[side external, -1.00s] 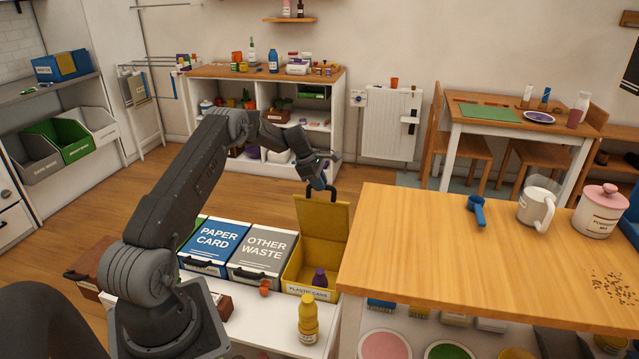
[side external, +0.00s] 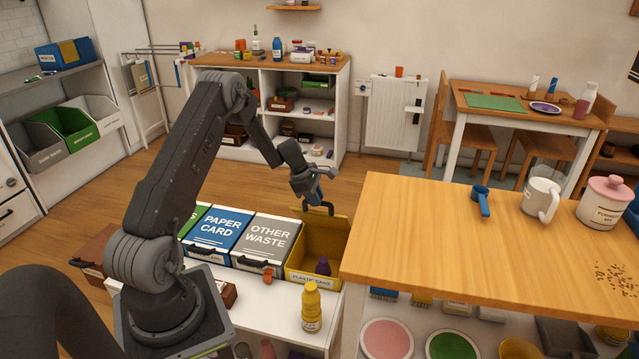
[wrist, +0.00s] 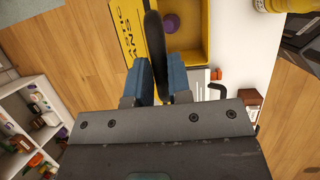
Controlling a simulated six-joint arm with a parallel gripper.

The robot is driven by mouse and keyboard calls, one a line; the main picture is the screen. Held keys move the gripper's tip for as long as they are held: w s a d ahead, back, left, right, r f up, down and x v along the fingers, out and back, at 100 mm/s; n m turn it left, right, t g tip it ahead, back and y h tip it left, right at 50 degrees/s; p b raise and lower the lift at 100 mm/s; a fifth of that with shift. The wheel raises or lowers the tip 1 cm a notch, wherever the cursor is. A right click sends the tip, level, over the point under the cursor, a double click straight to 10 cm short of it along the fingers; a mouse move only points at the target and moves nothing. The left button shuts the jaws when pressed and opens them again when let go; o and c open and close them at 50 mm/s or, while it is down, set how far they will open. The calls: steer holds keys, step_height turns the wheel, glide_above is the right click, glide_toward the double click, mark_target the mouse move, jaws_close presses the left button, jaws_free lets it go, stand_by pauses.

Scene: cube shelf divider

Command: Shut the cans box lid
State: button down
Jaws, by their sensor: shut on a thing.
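The yellow cans box (side external: 303,272) stands at the right end of the row of boxes on the white bench. Its yellow lid (side external: 325,235) is raised and tilted, so the inside shows. A dark purple item (side external: 323,267) is in the box and also shows in the wrist view (wrist: 171,22). My gripper (side external: 313,197) is at the top edge of the lid. In the wrist view its blue fingers (wrist: 159,78) are shut on the black lid handle (wrist: 154,40). The lid's lettered face (wrist: 130,35) shows left of the handle.
The other waste box (side external: 265,240) and the paper card box (side external: 217,233) are closed, left of the cans box. A yellow bottle (side external: 311,308) stands in front. The wooden tabletop (side external: 420,230) is close on the right.

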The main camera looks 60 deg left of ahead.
steer(key=s+d+f, duration=0.4)
steer(key=f, duration=0.3)
steer(key=s+d+f, duration=0.4)
steer(key=d+f, duration=0.1)
steer(key=f, duration=0.3)
steer(key=shift+s, duration=0.35)
steer(key=c, duration=1.7)
jaws_free()
steer(key=shift+w+a+r, duration=0.15)
steer(key=shift+a, duration=0.05)
steer(key=o, duration=0.6)
steer(key=shift+a, duration=0.1)
steer(key=shift+o, duration=0.2)
steer(key=shift+w, duration=0.1)
steer(key=shift+r, duration=0.15)
steer(key=v, duration=1.3)
steer(key=shift+a+r, duration=0.2)
steer(key=shift+r, duration=0.05)
